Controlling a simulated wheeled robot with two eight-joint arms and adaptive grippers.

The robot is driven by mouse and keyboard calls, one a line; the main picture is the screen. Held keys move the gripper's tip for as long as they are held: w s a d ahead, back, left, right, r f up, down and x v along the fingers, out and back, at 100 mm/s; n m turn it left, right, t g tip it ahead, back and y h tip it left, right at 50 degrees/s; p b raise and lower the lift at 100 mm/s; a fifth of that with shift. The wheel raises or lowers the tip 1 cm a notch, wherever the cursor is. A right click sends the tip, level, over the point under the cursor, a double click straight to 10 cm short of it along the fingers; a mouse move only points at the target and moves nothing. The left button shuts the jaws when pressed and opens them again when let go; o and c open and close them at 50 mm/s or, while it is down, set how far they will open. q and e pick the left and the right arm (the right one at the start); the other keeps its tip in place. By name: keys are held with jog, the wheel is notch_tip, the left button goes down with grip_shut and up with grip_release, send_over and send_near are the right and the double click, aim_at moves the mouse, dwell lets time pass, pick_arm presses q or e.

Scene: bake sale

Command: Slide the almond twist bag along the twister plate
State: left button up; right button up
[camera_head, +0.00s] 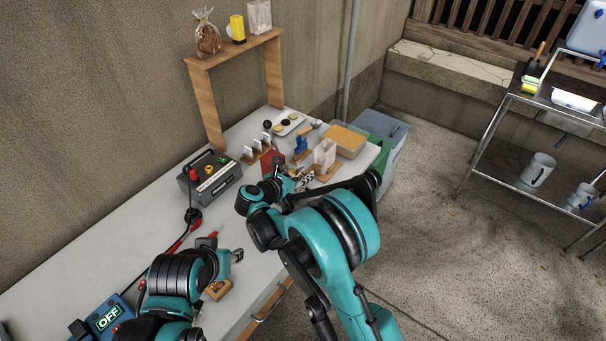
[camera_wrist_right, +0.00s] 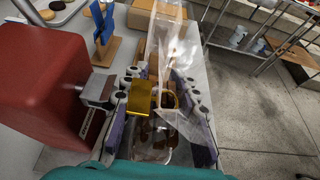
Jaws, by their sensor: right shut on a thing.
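The almond twist bag (camera_wrist_right: 150,150) is clear plastic with brown pieces inside, low between my right fingers in the right wrist view. My right gripper (camera_wrist_right: 160,105) is shut on the bag, with purple-padded fingers on both sides. A gold piece (camera_wrist_right: 141,97) crosses the bag's neck between the fingers. The red twister box (camera_wrist_right: 40,75) stands just left of the gripper. Its metal plate (camera_wrist_right: 98,88) reaches toward the gold piece; I cannot tell if they touch. In the head view my right gripper (camera_head: 298,180) partly hides the bag. My left gripper (camera_head: 237,256) is over the table's front; its opening is unclear.
A blue clip stand (camera_head: 301,145) and a clear bag on a wooden stand (camera_head: 325,155) stand close behind the right gripper. A grey button box (camera_head: 210,178) is to the left. A wooden shelf (camera_head: 235,48) holds bags at the back.

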dwell(0.3)
jog(key=o, duration=0.9)
jog(key=shift+a+r, duration=0.1)
jog(key=shift+r, duration=0.05)
